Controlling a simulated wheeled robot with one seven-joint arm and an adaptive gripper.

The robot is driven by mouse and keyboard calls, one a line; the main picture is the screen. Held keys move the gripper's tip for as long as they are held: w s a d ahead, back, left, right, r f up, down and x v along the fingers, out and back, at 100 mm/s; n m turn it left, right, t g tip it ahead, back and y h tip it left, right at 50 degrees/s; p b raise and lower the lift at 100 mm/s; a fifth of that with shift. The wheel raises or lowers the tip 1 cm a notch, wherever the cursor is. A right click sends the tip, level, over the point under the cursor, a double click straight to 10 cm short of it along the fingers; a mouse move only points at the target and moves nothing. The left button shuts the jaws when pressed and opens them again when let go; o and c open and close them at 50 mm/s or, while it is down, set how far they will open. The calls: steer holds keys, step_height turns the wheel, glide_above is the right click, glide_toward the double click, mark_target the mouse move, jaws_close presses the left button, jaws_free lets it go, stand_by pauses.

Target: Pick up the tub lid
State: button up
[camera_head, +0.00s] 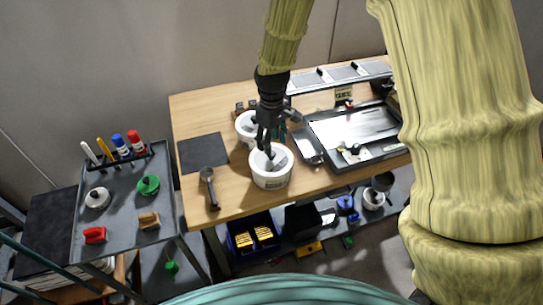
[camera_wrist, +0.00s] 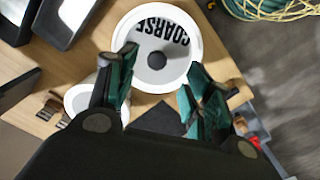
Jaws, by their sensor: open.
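A white tub (camera_head: 272,180) stands near the front edge of the wooden table. Its round white tub lid (camera_wrist: 185,65) shows in the wrist view, with the word COARSE in black and a dark round knob (camera_wrist: 157,60) at its middle. My gripper (camera_head: 269,147) is over this tub, pointing down. In the wrist view its two green-padded fingers (camera_wrist: 162,62) are apart, with the knob between them in the picture. They hold nothing. I cannot tell how far above the knob the fingertips are. In the head view my gripper partly hides the lid.
A second white tub (camera_head: 243,135) stands just behind. A dark scoop-like tool (camera_head: 209,187) and a dark mat (camera_head: 203,152) lie to the left. A grey tray (camera_head: 375,160) lies to the right. A grey cart (camera_head: 115,215) with pens and small blocks stands left of the table.

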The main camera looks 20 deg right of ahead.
mark_target(271, 157)
steer(key=shift+f, duration=0.45)
steer(key=shift+s+f, duration=0.2)
steer(key=shift+f, duration=0.1)
steer(key=shift+w+f+p, duration=0.2)
steer(key=shift+f+p, duration=0.35)
steer(key=shift+f, duration=0.05)
steer(key=shift+w+f+p, duration=0.15)
steer(key=shift+f+p, duration=0.35)
steer(key=shift+f, duration=0.1)
steer(key=shift+f+p, duration=0.45)
steer(key=shift+f, duration=0.95)
jaws_close()
